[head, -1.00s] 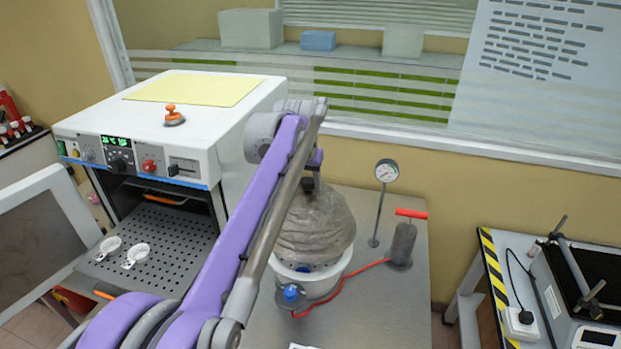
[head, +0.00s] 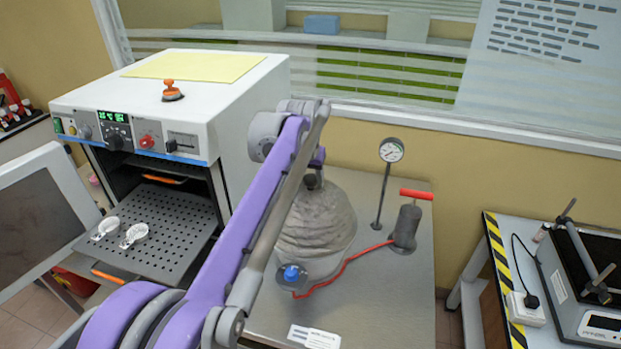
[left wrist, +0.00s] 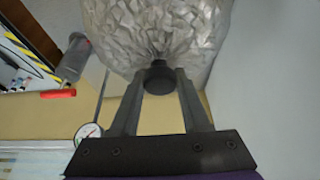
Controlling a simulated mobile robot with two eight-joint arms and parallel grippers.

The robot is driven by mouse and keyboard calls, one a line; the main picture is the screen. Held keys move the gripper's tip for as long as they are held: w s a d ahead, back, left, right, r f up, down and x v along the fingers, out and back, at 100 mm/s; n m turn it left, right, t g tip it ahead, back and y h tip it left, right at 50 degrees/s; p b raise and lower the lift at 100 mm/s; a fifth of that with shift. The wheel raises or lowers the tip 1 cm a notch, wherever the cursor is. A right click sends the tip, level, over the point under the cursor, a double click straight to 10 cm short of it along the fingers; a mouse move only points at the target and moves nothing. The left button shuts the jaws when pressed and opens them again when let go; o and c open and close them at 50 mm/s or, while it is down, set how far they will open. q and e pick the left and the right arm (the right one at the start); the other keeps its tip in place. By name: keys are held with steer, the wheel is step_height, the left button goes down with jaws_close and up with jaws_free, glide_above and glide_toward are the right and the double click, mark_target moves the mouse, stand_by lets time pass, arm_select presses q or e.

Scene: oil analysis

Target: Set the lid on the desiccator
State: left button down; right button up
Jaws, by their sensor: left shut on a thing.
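The desiccator lid (head: 318,215) is a grey, crinkled-looking dome with a black knob (left wrist: 160,78). My left gripper (head: 314,178) is shut on that knob from above; in the left wrist view its two fingers (left wrist: 159,82) stand on either side of it. The lid is upright, over the desiccator base (head: 322,266), whose lower front shows beneath it. No clear gap shows between lid and base, but I cannot tell whether they fully touch. A blue-topped valve (head: 291,274) is at the front of the base. My right gripper is out of view.
A red hose (head: 345,264) runs from the desiccator to a grey hand pump (head: 406,225) beside a gauge on a stand (head: 391,150). An open oven (head: 165,110) stands at left, two glass dishes on its shelf. A label (head: 314,336) lies on the bench's front.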

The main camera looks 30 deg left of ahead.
arm_select(q)
steer(key=shift+f, duration=0.6)
steer(key=shift+c, duration=1.5)
jaws_free()
steer(key=v, duration=1.1)
steer(key=s+d+f+m, duration=0.1)
steer(key=s+d+f, duration=0.3)
steer(key=s+f, duration=0.3)
steer(key=s+d+f+t, duration=0.1)
steer(key=s+d+f, duration=0.4)
steer(key=s+f, duration=0.3)
steer(key=s+d+f+m+h, duration=0.1)
steer(key=s+d+f, duration=0.4)
steer(key=s+f, duration=0.3)
steer(key=shift+f+m, duration=0.3)
steer(key=shift+f, duration=0.65)
